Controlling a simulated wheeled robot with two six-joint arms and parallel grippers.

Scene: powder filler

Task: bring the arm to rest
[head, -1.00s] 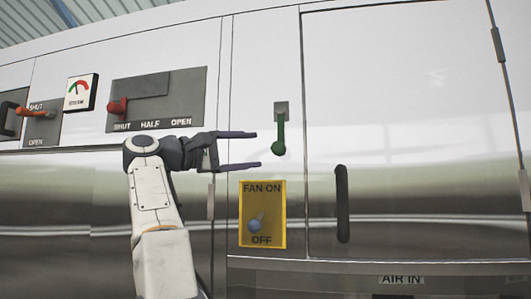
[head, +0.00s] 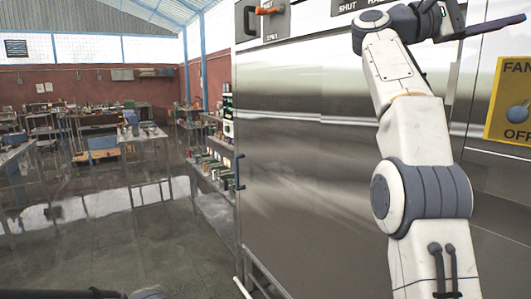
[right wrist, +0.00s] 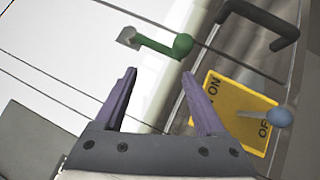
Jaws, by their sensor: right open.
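My right gripper (right wrist: 160,73) is open and empty in the right wrist view, its two purple-grey fingers apart. A green lever (right wrist: 162,42) lies just beyond the fingertips, apart from them. The yellow fan panel (right wrist: 238,120) with its blue-grey knob (right wrist: 279,117) is to the right of the fingers. In the head view my white right arm (head: 415,150) rises at the right. One dark finger (head: 490,25) shows near the top right, above the yellow panel (head: 512,100); the rest of the gripper is partly cut off. My left gripper is not recognizable in either view.
The machine's steel front (head: 310,140) stands close behind the arm. An orange lever (head: 270,11) and black handle (head: 250,18) are at its top left. A shelf rack (head: 208,165) stands beside it. Open floor (head: 140,240) and worktables (head: 135,134) lie at the left.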

